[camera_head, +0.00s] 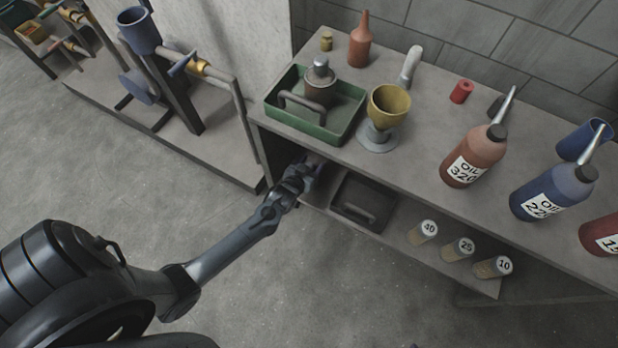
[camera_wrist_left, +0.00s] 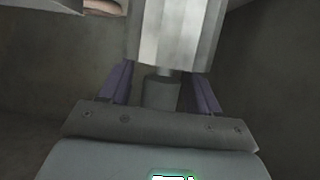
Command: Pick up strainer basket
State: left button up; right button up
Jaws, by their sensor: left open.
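My left gripper (camera_head: 314,163) reaches in at the left end of the lower shelf, under the worktop. In the left wrist view its two purple fingers (camera_wrist_left: 162,72) are apart. A pale grey, faceted cylinder (camera_wrist_left: 175,32) with a narrower, darker stub (camera_wrist_left: 161,95) stands between and beyond them. It may be the strainer basket, but I cannot tell for sure. A gap shows beside the stub on each side. In the head view this cylinder is mostly hidden by the gripper and the worktop. My right gripper is not in view.
The worktop (camera_head: 330,190) edge overhangs the shelf. A dark tray (camera_head: 362,205) and labelled cylinders (camera_head: 424,232) stand to the right. Above are a green tray (camera_head: 283,118), a yellow funnel cup (camera_head: 389,104) and oil bottles (camera_head: 474,156). The floor (camera_head: 110,190) at left is open.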

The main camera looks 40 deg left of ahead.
pick_arm(q)
grip_shut()
jog(key=shift+w, duration=0.1)
dwell(0.3)
jog(key=shift+r, duration=0.15)
